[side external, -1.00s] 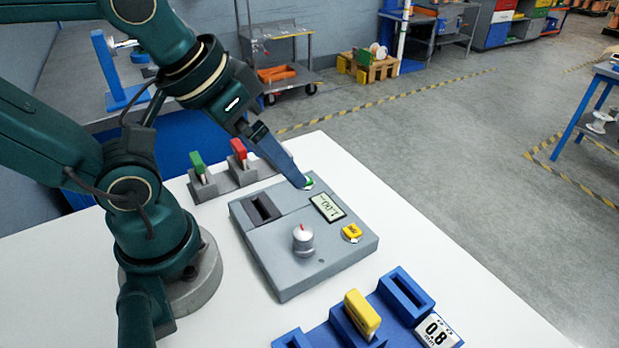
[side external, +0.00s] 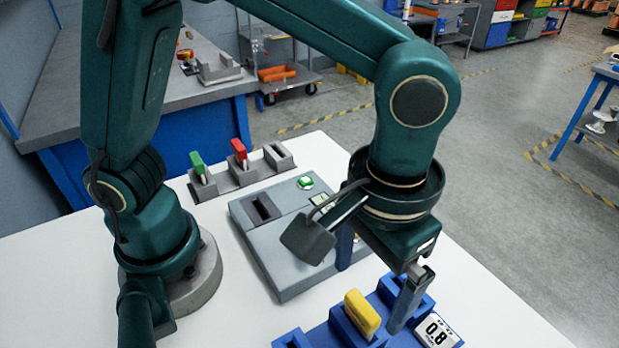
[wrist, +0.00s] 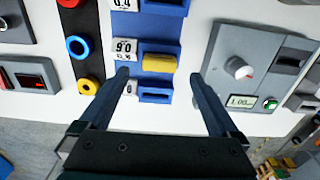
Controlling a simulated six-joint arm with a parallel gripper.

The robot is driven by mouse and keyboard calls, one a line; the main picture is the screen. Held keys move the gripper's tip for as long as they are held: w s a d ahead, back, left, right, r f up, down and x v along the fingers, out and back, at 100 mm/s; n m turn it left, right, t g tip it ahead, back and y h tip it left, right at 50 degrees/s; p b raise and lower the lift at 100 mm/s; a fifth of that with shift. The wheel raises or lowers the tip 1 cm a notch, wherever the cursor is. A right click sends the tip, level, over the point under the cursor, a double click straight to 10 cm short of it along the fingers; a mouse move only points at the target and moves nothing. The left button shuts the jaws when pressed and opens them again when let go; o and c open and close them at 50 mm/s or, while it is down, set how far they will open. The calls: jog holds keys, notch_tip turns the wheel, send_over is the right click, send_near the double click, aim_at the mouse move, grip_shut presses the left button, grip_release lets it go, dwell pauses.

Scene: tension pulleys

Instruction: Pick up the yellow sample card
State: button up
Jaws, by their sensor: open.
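The yellow sample card (side external: 361,312) stands upright in a slot of the blue rack (side external: 321,338) in the side external view. In the wrist view the yellow card (wrist: 158,63) sits in the middle slot of the blue rack, between and just beyond my fingertips. My gripper (side external: 370,283) is open and empty, above the rack with its fingers pointing down. In the wrist view my gripper (wrist: 160,76) has one finger on each side of the card, wide apart. I cannot tell the exact height gap.
The grey tester (side external: 275,260) with a slot and green button (side external: 305,182) lies beside the rack, partly hidden by my wrist. A grey holder (side external: 235,174) carries a green card (side external: 197,162) and a red card (side external: 239,150). A 0.8 label (side external: 436,331) sits on the rack.

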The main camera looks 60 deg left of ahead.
aim_at(363, 307)
jog(key=shift+s+f, duration=0.1)
jog(key=shift+f, duration=2.4)
jog(key=shift+c, duration=0.3)
jog(key=c, duration=1.4)
jog(key=shift+d+r, duration=0.1)
jog(key=shift+r, duration=0.45)
jog(key=r, duration=0.3)
jog(key=shift+a+r, duration=0.25)
jog(key=shift+a, duration=0.05)
jog(key=w+a+r, duration=0.1)
jog(key=a+r, duration=0.1)
jog(key=a, duration=0.1)
jog(key=w+a+r, duration=0.1)
jog(key=a+r, duration=0.1)
jog(key=a, duration=0.2)
jog(key=w+a+r, duration=0.1)
jog(key=a+r, duration=0.1)
jog(key=a, duration=0.1)
jog(key=shift+w+a+r, duration=0.25)
jog(key=shift+w+a, duration=0.05)
jog(key=shift+w, duration=0.05)
